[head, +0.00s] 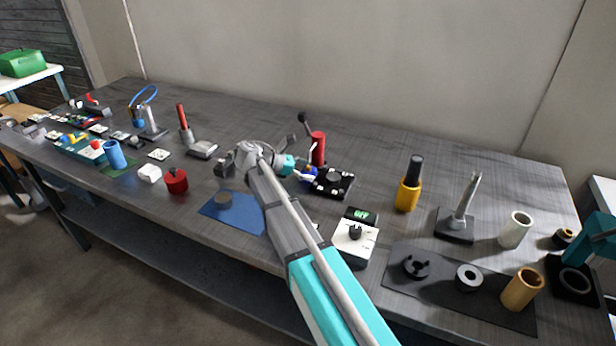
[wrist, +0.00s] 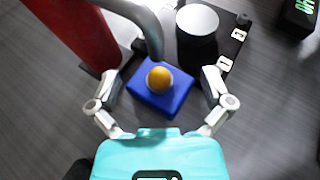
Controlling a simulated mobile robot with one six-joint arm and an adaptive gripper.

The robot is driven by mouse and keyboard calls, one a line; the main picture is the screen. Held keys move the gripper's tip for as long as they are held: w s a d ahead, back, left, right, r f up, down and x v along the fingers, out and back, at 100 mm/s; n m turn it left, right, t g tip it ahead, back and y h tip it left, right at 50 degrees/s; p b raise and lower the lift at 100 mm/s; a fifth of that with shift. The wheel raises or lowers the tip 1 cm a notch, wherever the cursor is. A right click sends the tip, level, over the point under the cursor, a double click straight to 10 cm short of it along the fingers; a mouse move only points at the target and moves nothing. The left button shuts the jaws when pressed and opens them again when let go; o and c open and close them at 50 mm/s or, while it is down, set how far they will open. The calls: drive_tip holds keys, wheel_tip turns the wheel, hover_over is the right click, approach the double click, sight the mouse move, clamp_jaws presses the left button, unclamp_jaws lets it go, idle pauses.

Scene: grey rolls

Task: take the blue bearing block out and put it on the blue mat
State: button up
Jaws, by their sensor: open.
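The blue bearing block (wrist: 178,99) is a blue square with an orange round piece in its middle, seen from above in the wrist view. In the head view only a little blue of it (head: 311,176) shows beside my gripper (head: 299,170). My gripper (wrist: 161,78) is open, one finger on each side of the block, with visible gaps between. A curved grey arm (wrist: 145,24) ends close to the block's far edge; I cannot tell if it touches.
A red column (wrist: 72,30) stands close left of the block, and a dark fixture (head: 333,181) with a round piece (wrist: 198,20) lies to its right. A white box with a dial (head: 354,243) is nearer the front. A red knobbed weight (head: 176,181) stands left of the mat.

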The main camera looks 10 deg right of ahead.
idle(0.4)
drive_tip(key=c, duration=1)
drive_tip(key=shift+r, duration=0.1)
drive_tip(key=shift+r+p, duration=0.55)
drive_tip(key=shift+p, duration=0.1)
drive_tip(key=a, duration=0.8)
drive_tip(key=shift+w+a, duration=0.35)
wheel_tip(320, 180, up, 14)
drive_tip(key=p, duration=1.3)
drive_tip(key=shift+d+p, duration=0.35)
drive_tip(key=shift+s+f, duration=0.1)
